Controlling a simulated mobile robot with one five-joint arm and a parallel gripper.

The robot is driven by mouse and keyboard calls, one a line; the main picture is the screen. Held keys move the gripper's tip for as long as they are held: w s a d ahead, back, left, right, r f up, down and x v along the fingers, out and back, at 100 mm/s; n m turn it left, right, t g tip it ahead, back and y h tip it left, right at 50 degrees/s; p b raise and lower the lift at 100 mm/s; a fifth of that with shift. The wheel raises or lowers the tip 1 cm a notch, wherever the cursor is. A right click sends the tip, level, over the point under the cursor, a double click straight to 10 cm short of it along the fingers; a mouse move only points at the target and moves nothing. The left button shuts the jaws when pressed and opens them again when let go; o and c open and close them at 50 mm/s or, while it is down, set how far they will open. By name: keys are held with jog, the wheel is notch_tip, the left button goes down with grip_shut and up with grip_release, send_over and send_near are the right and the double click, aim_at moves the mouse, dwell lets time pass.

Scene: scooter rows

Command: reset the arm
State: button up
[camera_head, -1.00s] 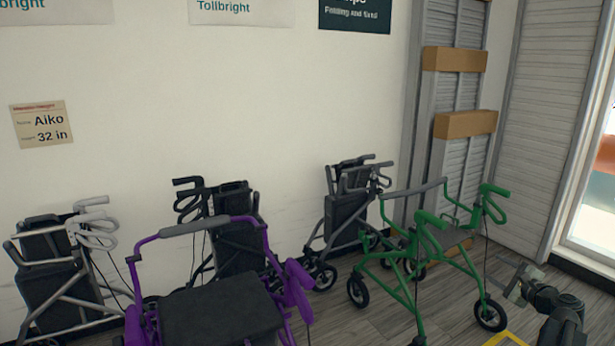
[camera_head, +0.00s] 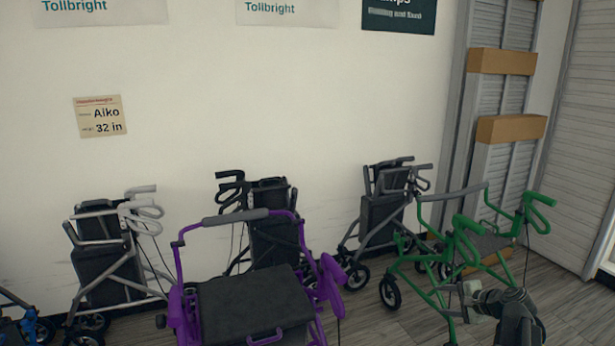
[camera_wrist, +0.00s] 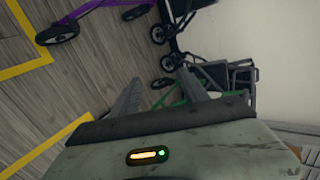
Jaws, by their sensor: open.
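My gripper (camera_wrist: 165,95) is open and empty in the wrist view, its two grey fingers apart above the grey wood floor. In the head view my arm (camera_head: 505,312) shows at the lower right, in front of the green walker (camera_head: 450,275); its fingers are hard to make out there. The green walker stands open and shows partly behind the fingers in the wrist view. A purple walker (camera_head: 250,300) stands open at the lower middle of the head view.
Folded walkers stand along the wall: a light grey-handled one (camera_head: 105,270), a black one (camera_head: 270,235) and a dark grey one (camera_head: 380,215). A blue one (camera_head: 25,325) is cut off at the left. A card (camera_head: 101,116) reads Aiko, 32 in. Yellow floor tape (camera_wrist: 30,60) shows.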

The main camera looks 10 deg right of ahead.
jog(key=s+a+f+n+g+h, duration=0.1)
jog(key=s+a+f+n+g, duration=0.3)
jog(key=a, duration=0.6)
jog(key=s+a+f+n+g+h, duration=0.1)
jog(key=s+a+f+n+g, duration=0.2)
jog(key=a+n, duration=0.55)
jog(key=s+a+f+n+g+h, duration=0.1)
jog(key=s+a+f+n+g, duration=0.25)
jog(key=a, duration=0.95)
notch_tip(320, 180, up, 24)
jog(key=s+p, duration=0.1)
jog(key=p, duration=2.2)
jog(key=shift+s+a+r+h+p, duration=0.15)
jog(key=shift+r+h+p, duration=0.15)
jog(key=shift+p, duration=0.1)
jog(key=c, duration=0.3)
jog(key=shift+c, duration=0.2)
